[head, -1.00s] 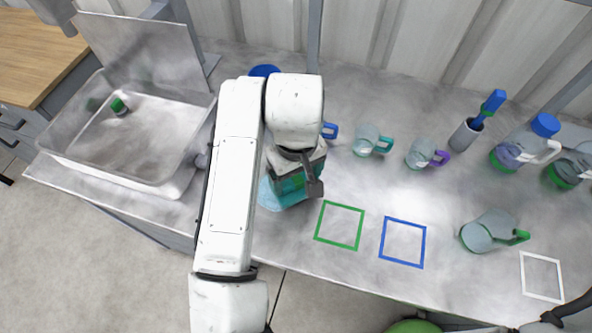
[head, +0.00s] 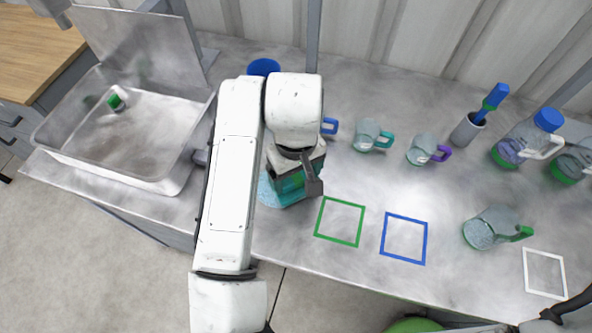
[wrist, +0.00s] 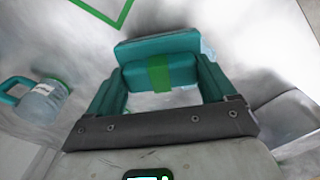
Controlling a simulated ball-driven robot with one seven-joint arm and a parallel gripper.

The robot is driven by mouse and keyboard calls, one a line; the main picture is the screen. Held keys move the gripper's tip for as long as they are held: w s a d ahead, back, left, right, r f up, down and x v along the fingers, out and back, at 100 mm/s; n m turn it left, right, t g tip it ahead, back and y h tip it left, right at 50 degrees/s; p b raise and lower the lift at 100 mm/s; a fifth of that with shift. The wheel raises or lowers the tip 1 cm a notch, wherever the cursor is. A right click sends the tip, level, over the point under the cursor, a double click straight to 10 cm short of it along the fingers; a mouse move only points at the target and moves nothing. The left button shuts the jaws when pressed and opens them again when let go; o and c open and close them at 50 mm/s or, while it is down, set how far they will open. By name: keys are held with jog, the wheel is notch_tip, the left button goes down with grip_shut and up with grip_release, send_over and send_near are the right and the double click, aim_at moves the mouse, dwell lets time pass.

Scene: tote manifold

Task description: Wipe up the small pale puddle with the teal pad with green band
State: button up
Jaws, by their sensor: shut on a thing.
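My gripper (head: 296,188) is shut on the teal pad with green band (wrist: 160,72). In the wrist view the pad sits between the two teal fingers, its green band facing the camera. In the head view the pad is mostly hidden by my wrist and fingers. The small pale puddle (head: 268,190) shows as a light blue patch on the metal counter, just left of and partly under my gripper. Part of the puddle is hidden by my arm. I cannot tell whether the pad touches the counter.
A sink (head: 165,182) with a green-and-white item (head: 118,98) is at left. Mugs with teal (head: 367,135) and purple (head: 424,150) handles stand behind and right. A green-handled jug (head: 492,229) is at right. Green (head: 340,199) and blue (head: 405,217) outlined squares mark clear counter.

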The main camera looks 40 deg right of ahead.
jog(key=shift+f+b, duration=0.6)
jog(key=shift+f, duration=0.25)
